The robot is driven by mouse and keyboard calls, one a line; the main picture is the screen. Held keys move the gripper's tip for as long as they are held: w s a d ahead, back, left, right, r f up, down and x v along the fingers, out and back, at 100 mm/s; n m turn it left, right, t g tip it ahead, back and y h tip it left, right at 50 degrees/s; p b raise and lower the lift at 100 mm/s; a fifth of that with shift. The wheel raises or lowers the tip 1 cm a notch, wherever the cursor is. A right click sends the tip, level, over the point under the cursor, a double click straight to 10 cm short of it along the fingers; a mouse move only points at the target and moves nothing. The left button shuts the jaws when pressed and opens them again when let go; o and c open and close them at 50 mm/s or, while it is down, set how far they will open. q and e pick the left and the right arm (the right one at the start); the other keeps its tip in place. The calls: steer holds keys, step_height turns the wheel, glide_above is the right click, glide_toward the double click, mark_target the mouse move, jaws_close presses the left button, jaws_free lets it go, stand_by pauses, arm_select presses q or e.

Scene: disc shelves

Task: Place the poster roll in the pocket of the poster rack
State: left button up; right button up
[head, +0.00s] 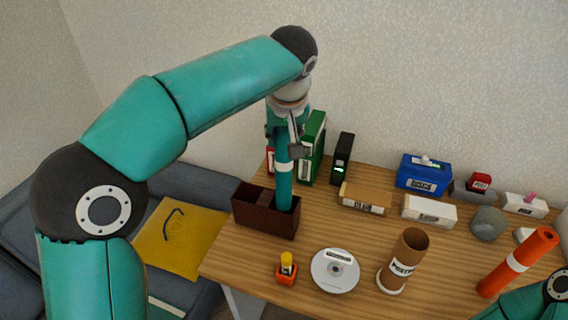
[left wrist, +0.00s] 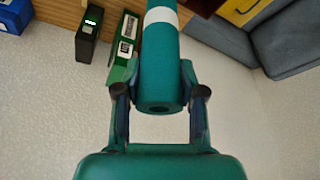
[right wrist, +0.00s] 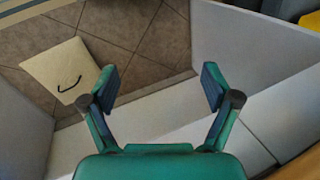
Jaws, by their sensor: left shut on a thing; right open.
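My left gripper (head: 297,142) is shut on a teal poster roll (head: 284,188) with a white band. The roll hangs nearly upright, its lower end in or just over the right part of a dark brown box (head: 262,225); the exact depth is hidden. In the left wrist view the roll (left wrist: 162,60) sits between both fingers (left wrist: 160,98). A brown tube (head: 404,258) on a round base bears a label that seems to read "POSTER" and looks like the poster rack. My right gripper (right wrist: 157,90) is open and empty, off the table.
Green (head: 313,148) and black (head: 341,158) boxes stand behind the brown box. A blue box (head: 423,176) is further right.

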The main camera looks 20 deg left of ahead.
mark_target(284, 161)
arm_select(q)
steer(key=shift+f, duration=3.05)
steer(key=shift+f+b, duration=0.6)
steer(key=shift+b, duration=0.1)
steer(key=o, duration=1.2)
steer(key=shift+r, duration=0.1)
